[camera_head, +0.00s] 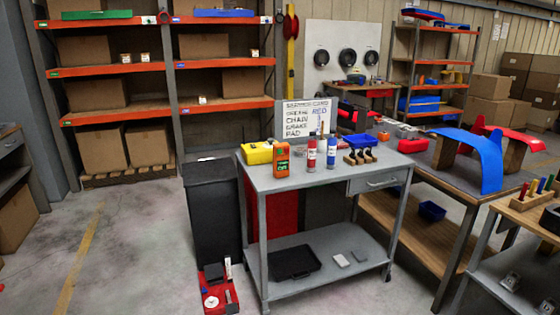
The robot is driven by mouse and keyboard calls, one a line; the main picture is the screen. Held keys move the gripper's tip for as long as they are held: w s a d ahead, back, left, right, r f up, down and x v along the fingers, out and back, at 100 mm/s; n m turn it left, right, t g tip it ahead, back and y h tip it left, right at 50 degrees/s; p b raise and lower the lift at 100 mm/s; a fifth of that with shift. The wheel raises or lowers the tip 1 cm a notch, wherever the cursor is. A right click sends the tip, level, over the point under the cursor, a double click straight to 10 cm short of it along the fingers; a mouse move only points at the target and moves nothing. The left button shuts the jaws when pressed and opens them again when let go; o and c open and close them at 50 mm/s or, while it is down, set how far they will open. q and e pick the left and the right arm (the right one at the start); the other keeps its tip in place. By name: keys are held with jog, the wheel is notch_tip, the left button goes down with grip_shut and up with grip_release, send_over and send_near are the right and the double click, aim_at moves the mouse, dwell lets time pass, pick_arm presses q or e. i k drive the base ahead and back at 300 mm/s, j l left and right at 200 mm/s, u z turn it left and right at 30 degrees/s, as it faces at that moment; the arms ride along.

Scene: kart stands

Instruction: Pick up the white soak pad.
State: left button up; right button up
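A small pale, near-white flat pad (341,260) lies on the lower shelf of the grey metal cart (318,270). It looks like the white soak pad, though its material is too small to tell. A darker grey flat piece (360,256) lies just to its right, a little apart. A black shallow tray (294,262) lies on the same shelf to its left. Neither of my grippers shows in the head view.
The cart top (287,186) overhangs the shelf and carries a yellow case, an orange meter, spray cans and a sign. A black bin (211,215) and a red floor tray (218,291) stand at left. A wooden-shelved table (437,245) stands close at right. The left floor is clear.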

aim_at(340, 260)
jog(key=i+l+z, duration=0.15)
jog(key=i+z, duration=0.6)
jog(key=i, duration=0.15)
jog(key=i+j+z, duration=0.1)
jog(key=i+z, duration=0.25)
jog(key=i, duration=0.15)
